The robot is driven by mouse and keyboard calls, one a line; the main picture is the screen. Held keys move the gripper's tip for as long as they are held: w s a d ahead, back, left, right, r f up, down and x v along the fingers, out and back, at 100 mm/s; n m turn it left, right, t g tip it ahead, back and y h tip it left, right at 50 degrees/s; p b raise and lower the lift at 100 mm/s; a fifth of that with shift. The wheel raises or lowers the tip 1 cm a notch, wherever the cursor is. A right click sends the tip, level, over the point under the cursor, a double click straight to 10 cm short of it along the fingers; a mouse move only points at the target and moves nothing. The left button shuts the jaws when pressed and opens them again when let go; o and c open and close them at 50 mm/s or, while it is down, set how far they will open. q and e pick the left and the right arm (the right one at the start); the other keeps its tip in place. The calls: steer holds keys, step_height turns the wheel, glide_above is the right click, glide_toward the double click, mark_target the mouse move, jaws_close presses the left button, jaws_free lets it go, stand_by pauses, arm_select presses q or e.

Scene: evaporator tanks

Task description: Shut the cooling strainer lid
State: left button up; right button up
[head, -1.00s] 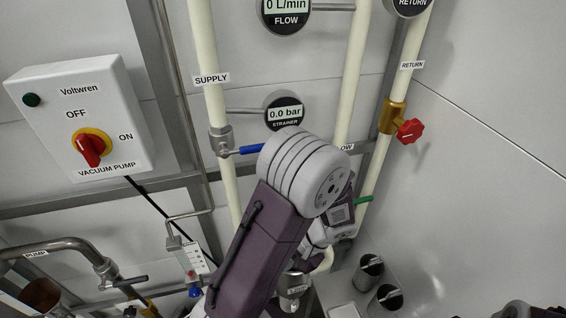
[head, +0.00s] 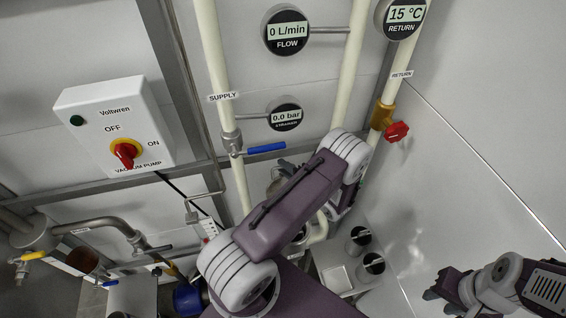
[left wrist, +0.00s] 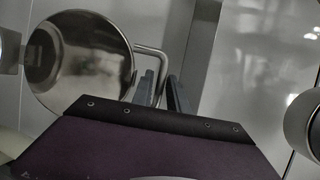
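The strainer lid (left wrist: 82,58) is a round, shiny metal disc in the left wrist view. It stands raised with its broad face towards the camera, and a bent metal rod (left wrist: 152,52) shows at its right side. My left gripper (left wrist: 161,90) has its two dark fingers a little apart, close to the rod. I cannot tell whether they touch it. In the head view my left arm hides most of the strainer and the left gripper; a bit of metal (head: 275,187) shows behind the arm. My right gripper (head: 438,286) is open and empty at the lower right.
The blue-handled valve (head: 264,149) on the supply pipe and the strainer gauge (head: 285,116) are just above the left arm. A red-knobbed valve (head: 397,131) is on the return pipe. Two metal canisters (head: 371,266) stand below right. The right wall is bare.

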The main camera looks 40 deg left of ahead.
arm_select(q)
steer(key=shift+a+f, duration=0.1)
steer(key=shift+a, duration=0.35)
steer(key=shift+w, duration=0.1)
jaws_close()
stand_by(1.1)
